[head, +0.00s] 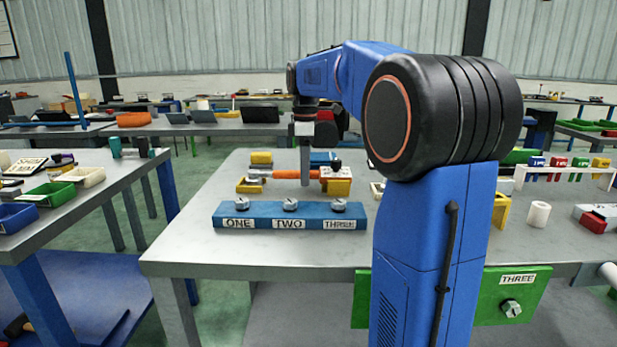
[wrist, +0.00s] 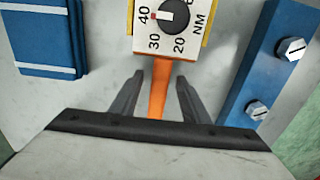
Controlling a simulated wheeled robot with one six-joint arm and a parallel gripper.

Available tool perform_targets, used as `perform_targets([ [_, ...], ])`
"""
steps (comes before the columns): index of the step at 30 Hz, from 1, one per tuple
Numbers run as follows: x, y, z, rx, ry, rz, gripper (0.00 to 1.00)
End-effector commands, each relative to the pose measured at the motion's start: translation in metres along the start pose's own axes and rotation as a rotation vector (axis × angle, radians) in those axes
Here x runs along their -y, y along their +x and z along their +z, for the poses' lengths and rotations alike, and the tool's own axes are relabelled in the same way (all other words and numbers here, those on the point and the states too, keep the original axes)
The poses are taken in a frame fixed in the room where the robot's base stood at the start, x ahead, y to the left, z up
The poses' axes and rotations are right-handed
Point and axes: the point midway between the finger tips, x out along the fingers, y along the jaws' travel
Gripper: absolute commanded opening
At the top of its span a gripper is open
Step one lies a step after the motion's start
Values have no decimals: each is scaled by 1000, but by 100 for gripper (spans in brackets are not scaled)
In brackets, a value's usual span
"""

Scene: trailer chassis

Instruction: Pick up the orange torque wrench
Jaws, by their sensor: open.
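The orange torque wrench (head: 285,174) lies level across yellow supports on the grey table in the head view. Its dial end is at the right, partly hidden there. In the wrist view its orange handle (wrist: 159,88) runs down between my two fingers, below a white dial (wrist: 167,22) marked in NM. My gripper (head: 305,180) points down over the middle of the handle. In the wrist view my gripper (wrist: 159,84) is open, with a gap on each side of the handle. The lower handle is hidden behind the gripper body.
A blue bar (head: 256,220) with bolts labelled ONE, TWO and THREE lies in front of the wrench. A yellow support (head: 249,186) holds the left end. A blue block (wrist: 48,40) lies on the wrench's other side. The table's front left is clear.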

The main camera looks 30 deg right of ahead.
Motion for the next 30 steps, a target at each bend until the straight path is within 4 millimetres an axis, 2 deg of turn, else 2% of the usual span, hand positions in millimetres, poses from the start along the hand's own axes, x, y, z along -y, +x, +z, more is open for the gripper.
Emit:
perform_targets([
  [4, 0, 12, 0, 0, 0, -1, 42],
  [11, 0, 13, 0, 0, 0, 0, 42],
  [12, 0, 13, 0, 0, 0, 0, 37],
  [17, 0, 13, 0, 0, 0, 0, 0],
  [26, 0, 11, 0, 0, 0, 1, 0],
  [30, -1, 2, 0, -1, 0, 3, 0],
])
